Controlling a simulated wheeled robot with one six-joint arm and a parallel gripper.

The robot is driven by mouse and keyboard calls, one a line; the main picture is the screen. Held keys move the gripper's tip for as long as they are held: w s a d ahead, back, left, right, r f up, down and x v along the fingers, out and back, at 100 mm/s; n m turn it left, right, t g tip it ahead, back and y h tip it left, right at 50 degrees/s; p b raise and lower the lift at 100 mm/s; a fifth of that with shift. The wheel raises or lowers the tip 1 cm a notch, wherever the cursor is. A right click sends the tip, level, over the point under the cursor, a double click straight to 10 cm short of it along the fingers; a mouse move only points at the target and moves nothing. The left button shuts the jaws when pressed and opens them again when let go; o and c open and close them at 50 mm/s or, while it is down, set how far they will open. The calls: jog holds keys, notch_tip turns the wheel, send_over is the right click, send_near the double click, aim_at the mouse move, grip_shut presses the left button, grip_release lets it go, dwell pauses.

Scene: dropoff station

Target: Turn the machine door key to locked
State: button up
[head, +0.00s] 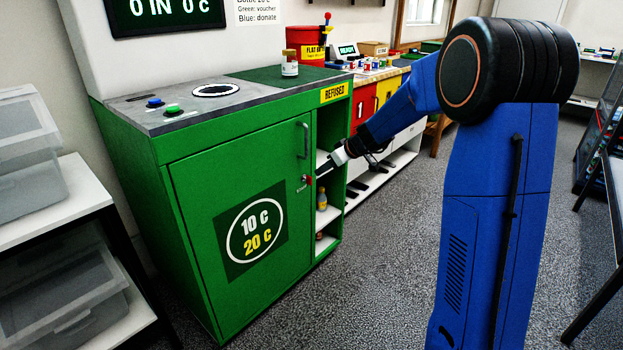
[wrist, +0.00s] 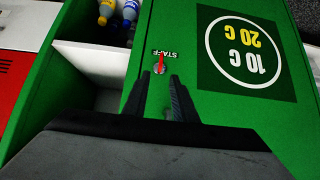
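The green machine door (head: 200,190) is shut flat in the cabinet front and carries a round 10 C / 20 C sign. A small red key (head: 307,180) sits in the lock at the door's right side, below the handle. In the wrist view the red key (wrist: 161,63) and its round silver lock plate (wrist: 157,71) show beside the upside-down STAFF label (wrist: 166,54). My gripper (wrist: 160,80) is open, its two dark fingers apart, with the key just beyond and between the tips. In the head view my gripper (head: 322,170) reaches in from the right, close to the key. Contact cannot be told.
A grey vertical door handle (head: 303,139) stands above the lock. Open shelves with bottles (head: 322,198) lie right of the door. A jar (head: 289,64) stands on the machine top. A white shelf with clear bins (head: 35,190) is at the left. The carpet in front is clear.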

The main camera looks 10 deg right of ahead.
aim_at(311, 178)
jog(key=x, duration=0.9)
jog(key=shift+w+a+f, duration=0.15)
jog(key=shift+c, duration=0.3)
grip_shut()
